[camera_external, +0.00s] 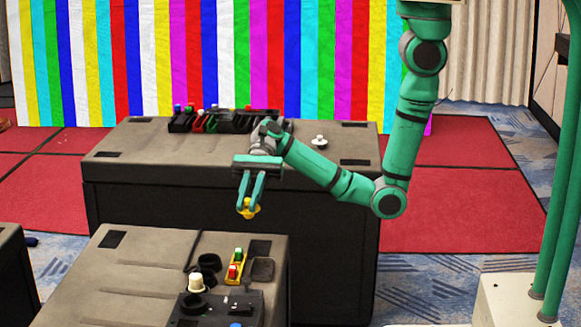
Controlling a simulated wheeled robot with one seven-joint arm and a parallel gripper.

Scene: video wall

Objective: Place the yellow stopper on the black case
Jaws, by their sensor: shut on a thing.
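My green gripper (250,205) points down and is shut on the yellow stopper (247,212). The stopper hangs between the fingertips in front of the dark side of the rear large case, above and beyond the far edge of the near case. Several dark items could be the black case: a flat black box (250,312) with small things on it at the near case's front, and a small dark case (262,270) on the same top. The stopper appears apart from all of them.
The near large case (150,265) has a clear left top. A cream knob (195,283) and a yellow holder (235,268) with red and green pieces stand on its right. The rear large case (130,140) carries a row of dark trays (215,121) and a white knob (319,142).

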